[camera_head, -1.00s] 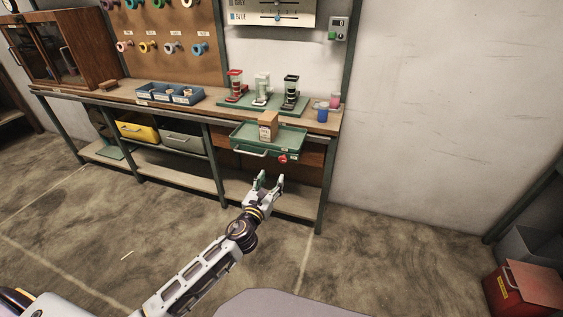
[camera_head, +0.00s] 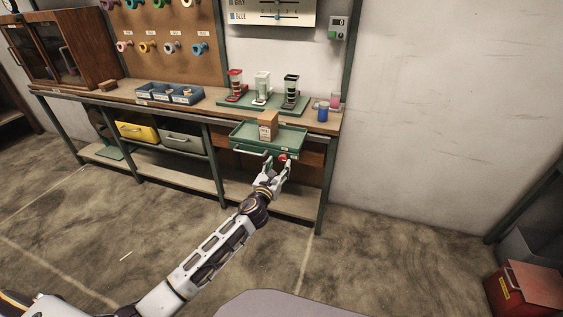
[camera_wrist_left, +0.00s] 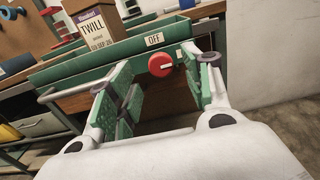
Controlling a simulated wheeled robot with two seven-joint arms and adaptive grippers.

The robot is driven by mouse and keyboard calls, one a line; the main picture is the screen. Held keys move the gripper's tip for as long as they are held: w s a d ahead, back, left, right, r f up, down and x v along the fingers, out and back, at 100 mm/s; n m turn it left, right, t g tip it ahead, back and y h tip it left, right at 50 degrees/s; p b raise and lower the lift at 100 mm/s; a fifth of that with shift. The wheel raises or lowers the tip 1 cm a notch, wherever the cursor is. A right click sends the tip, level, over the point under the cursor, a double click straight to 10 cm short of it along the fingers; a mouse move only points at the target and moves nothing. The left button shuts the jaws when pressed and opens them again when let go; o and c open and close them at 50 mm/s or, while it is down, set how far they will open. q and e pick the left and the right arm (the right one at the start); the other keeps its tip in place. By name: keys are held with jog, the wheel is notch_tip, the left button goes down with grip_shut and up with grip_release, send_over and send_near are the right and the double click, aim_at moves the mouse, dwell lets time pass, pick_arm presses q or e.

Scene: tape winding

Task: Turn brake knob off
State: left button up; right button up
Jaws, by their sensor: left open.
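The brake knob (camera_wrist_left: 161,64) is a round red knob with a pale pointer line, on the front of a green tray-like drawer. In the head view the knob (camera_head: 283,157) shows between the fingertips of the left gripper (camera_head: 277,163). My right gripper is not in view.
The green drawer (camera_head: 238,139) juts out from the workbench, with a pull handle left of the knob. A cardboard TWILL box (camera_head: 268,126) stands on it. Coloured stands (camera_head: 262,90) and blue bins (camera_head: 170,93) are on the bench.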

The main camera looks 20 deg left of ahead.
aim_at(282, 159)
pick_arm(q)
jog(key=shift+w+d+b, duration=0.1)
jog(key=shift+w+b, duration=0.2)
jog(key=shift+w, duration=1.75)
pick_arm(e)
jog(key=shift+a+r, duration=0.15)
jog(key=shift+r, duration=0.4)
pick_arm(q)
jog(key=c, duration=1)
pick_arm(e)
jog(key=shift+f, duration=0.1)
